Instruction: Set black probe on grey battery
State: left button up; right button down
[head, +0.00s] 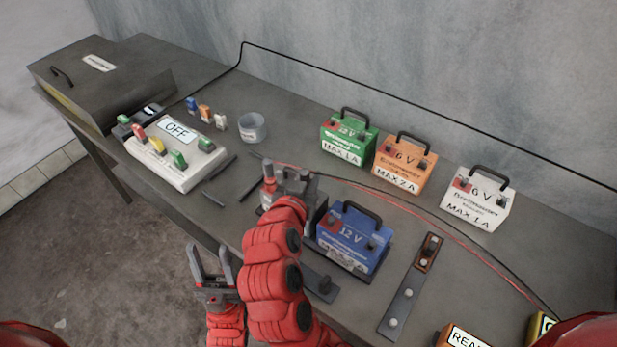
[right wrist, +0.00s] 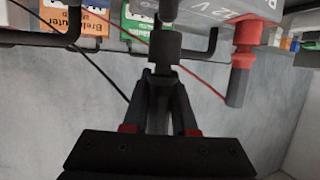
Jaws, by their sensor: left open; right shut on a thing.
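The grey battery (right wrist: 212,12), marked 12 V, shows at the top of the right wrist view. In the head view it is mostly hidden behind my right gripper (head: 296,180). A red probe (right wrist: 242,62) stands on its red terminal. My right gripper (right wrist: 160,85) is shut on the black probe (right wrist: 164,47), which overlaps the battery's left part in the right wrist view. I cannot tell whether the probe touches the black terminal. My left gripper (head: 210,258) is open and empty, low in front of the table edge.
A blue 12 V battery (head: 350,238) stands close right of my right gripper. Green (head: 348,140), orange (head: 403,160) and white (head: 478,197) batteries stand behind. A switch box reading OFF (head: 177,140) and a clear cup (head: 252,128) are left. Red and black cables cross the table.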

dwell(0.7)
jog(key=shift+b, duration=0.4)
dwell(0.3)
jog(key=shift+b, duration=0.35)
jog(key=shift+f+b, duration=0.95)
jog(key=shift+b, duration=0.05)
jog(key=c, duration=0.6)
grip_release()
jog(key=shift+c, duration=0.2)
jog(key=shift+r, duration=0.1)
